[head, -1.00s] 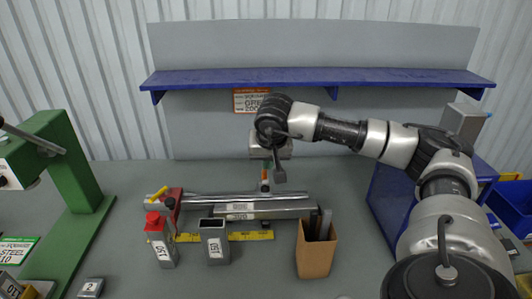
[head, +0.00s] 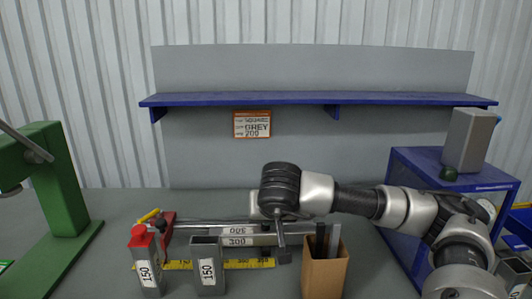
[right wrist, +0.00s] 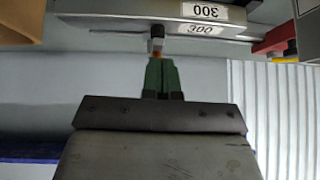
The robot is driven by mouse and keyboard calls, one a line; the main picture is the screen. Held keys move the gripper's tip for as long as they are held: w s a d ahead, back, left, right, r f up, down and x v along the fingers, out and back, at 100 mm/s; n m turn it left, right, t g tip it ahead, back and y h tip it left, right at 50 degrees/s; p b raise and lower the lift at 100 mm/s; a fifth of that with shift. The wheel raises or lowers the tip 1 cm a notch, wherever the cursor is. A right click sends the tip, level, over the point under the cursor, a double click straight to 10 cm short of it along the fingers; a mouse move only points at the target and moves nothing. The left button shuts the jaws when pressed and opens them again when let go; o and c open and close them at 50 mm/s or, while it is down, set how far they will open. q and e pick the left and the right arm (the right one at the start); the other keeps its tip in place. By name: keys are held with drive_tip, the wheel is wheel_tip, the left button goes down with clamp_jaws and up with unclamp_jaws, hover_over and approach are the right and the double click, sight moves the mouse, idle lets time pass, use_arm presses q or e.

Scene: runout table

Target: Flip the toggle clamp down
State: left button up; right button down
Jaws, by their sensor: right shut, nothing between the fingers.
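In the right wrist view a small upright piece (right wrist: 157,35), dark at one end and orange at the other, is directly ahead of the fingertips; it looks like the clamp's handle. I cannot tell whether they touch. It is hidden behind my right arm in the head view. My right gripper (right wrist: 160,64) is shut and empty, with green fingers close to the labelled bars. Its fingers are hidden in the head view. A red block with a yellow lever (head: 150,215) stands at the left end of the bars. My left gripper is not in view.
Bars labelled 300 (head: 237,241) lie across the bench. In front are a red-topped container (head: 146,270), an open grey tube (head: 208,268) and a brown box (head: 325,275). A green machine (head: 55,190) stands left, a blue cabinet (head: 400,200) right.

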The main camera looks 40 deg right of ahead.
idle(0.4)
drive_tip(key=p+v, duration=0.2)
drive_tip(key=v, duration=1.1)
drive_tip(key=shift+d, duration=0.35)
drive_tip(key=shift+w+r, duration=0.1)
